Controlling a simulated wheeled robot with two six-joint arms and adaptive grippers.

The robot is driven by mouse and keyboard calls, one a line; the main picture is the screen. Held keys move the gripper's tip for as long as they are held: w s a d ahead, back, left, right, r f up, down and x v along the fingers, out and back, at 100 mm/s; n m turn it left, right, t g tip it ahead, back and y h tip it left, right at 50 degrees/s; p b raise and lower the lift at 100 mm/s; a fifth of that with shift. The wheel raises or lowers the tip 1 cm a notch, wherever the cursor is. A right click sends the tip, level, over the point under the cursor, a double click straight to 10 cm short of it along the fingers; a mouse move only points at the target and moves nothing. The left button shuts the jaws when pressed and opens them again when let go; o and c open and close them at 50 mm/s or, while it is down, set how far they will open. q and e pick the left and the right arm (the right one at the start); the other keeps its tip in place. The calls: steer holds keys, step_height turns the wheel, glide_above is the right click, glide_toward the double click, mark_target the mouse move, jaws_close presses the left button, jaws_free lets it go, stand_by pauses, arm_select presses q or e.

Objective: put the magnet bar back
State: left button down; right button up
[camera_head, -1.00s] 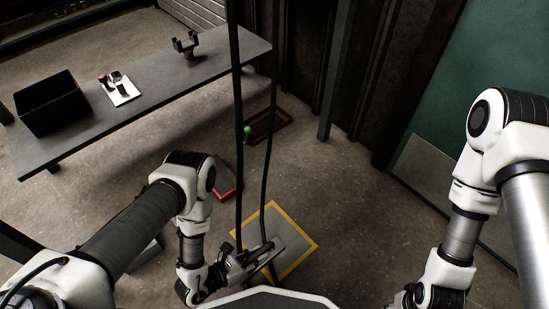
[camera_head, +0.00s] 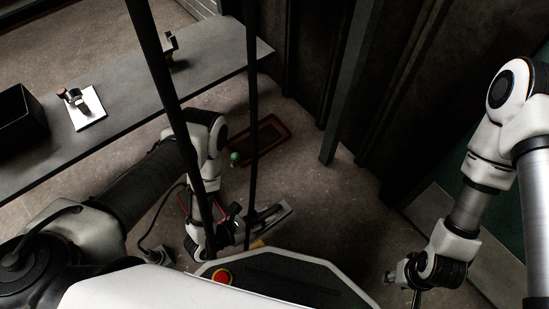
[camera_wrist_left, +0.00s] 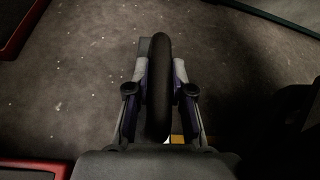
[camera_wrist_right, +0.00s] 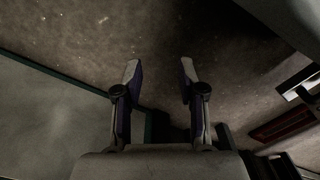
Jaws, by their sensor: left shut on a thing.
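My left gripper (camera_head: 246,230) is low in front of my base, shut on a dark rounded bar, which I take to be the magnet bar (camera_wrist_left: 158,85). In the left wrist view the bar stands between the two fingers. In the head view two long dark rods (camera_head: 251,95) run from the top edge down towards this gripper; I cannot tell how they join. The bar's lower end is hidden. My right gripper (camera_wrist_right: 160,72) is open and empty above the floor.
A grey table (camera_head: 130,110) at the left holds a black bin (camera_head: 20,122), a white plate with small parts (camera_head: 84,108) and a forked stand (camera_head: 170,45). A red-rimmed floor tray (camera_head: 268,140) and a green ball (camera_head: 235,158) lie ahead. A dark post (camera_head: 345,90) stands beyond.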

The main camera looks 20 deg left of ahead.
arm_select(q)
steer(key=w+a+b, duration=0.1)
steer(key=w+b, duration=0.2)
steer(key=w, duration=0.2)
steer(key=w+a+f+b, duration=0.1)
steer(key=w+b, duration=0.2)
steer(key=w, duration=0.3)
steer(key=w+a+f+b, duration=0.1)
steer(key=w+a+b, duration=0.1)
steer(key=w, duration=0.3)
steer(key=shift+w+b, duration=0.15)
steer(key=shift+b, duration=0.4)
step_height(320, 180, down, 3)
steer(key=b, duration=0.3)
arm_select(e)
steer(key=shift+t, duration=0.4)
steer(key=w+f, duration=0.1)
steer(key=f, duration=0.3)
steer(key=w+f, duration=0.1)
steer(key=f, duration=0.3)
steer(key=w+f, duration=0.1)
steer(key=f, duration=0.3)
steer(key=shift+d+f, duration=0.15)
arm_select(q)
steer(key=shift+r, duration=0.15)
arm_select(e)
steer(key=shift+r, duration=0.25)
arm_select(q)
steer(key=c, duration=1)
jaws_free()
